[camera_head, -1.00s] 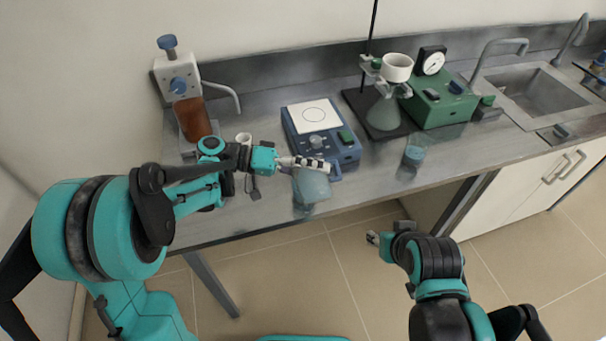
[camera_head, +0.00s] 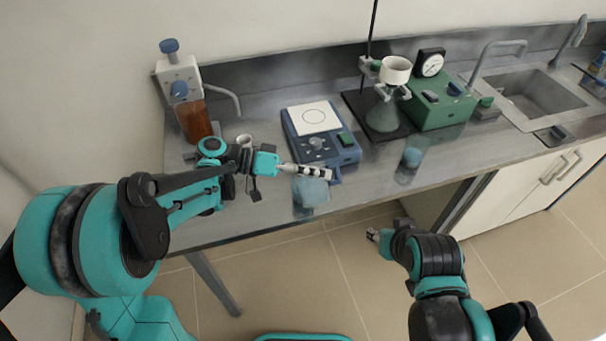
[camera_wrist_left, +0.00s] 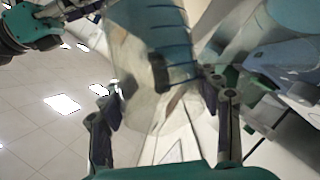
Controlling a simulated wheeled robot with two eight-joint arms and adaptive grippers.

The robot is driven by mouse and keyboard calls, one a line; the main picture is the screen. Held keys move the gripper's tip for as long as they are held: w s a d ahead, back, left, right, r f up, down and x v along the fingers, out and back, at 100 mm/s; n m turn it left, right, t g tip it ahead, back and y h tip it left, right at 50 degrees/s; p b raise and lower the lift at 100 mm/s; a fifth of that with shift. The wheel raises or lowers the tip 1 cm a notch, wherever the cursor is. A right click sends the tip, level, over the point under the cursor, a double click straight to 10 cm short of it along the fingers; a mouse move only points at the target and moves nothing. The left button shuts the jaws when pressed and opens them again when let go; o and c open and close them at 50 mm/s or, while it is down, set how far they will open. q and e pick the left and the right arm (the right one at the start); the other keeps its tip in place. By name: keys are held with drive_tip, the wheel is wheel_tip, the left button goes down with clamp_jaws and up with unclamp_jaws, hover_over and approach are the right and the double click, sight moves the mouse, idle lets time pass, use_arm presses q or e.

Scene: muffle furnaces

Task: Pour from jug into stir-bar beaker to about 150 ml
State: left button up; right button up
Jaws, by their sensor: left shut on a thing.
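My left gripper (camera_head: 306,170) is shut on a clear vessel with blue liquid, seemingly the jug (camera_head: 311,191), at the front edge of the bench. In the left wrist view the jug (camera_wrist_left: 140,50) fills the space between the fingers and has dark marks on its wall. Its exact tilt is hard to tell. A clear beaker (camera_head: 411,160) with blue liquid stands on the bench to the right, apart from the jug. I cannot make out a stir bar in it. My right gripper (camera_head: 373,236) is in front of the bench, away from both vessels; its finger opening is too small to judge.
A blue stirrer with a white plate (camera_head: 315,117) stands just behind the jug. A brown dispenser bottle (camera_head: 194,121) and a small white cup (camera_head: 244,140) are at left. A funnel flask (camera_head: 383,114) on a stand, a green gauge unit (camera_head: 440,105) and a sink (camera_head: 540,93) are at right.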

use_arm(q)
drive_tip(key=shift+s+d+r+m+t+y+p, duration=0.1)
drive_tip(key=shift+s+r+m+t+y+p, duration=0.2)
drive_tip(key=shift+r+m+p, duration=0.35)
drive_tip(key=shift+w+f+m, duration=0.15)
drive_tip(key=shift+f+m, duration=0.1)
drive_tip(key=shift+f, duration=0.05)
use_arm(e)
drive_tip(key=shift+r, duration=0.8)
use_arm(q)
drive_tip(key=shift+m+t+y, duration=0.4)
drive_tip(key=shift+m+t, duration=0.2)
drive_tip(key=shift+m, duration=0.3)
drive_tip(key=shift+m+t+p, duration=0.3)
drive_tip(key=shift+m+p, duration=0.05)
drive_tip(key=shift+m, duration=0.15)
use_arm(e)
drive_tip(key=shift+r, duration=0.5)
use_arm(q)
drive_tip(key=shift+f, duration=0.1)
drive_tip(key=shift+w+f+m+t+y, duration=0.15)
drive_tip(key=shift+f+m+t+y, duration=0.15)
drive_tip(key=shift+m+t, duration=0.45)
use_arm(e)
drive_tip(key=shift+f, duration=0.1)
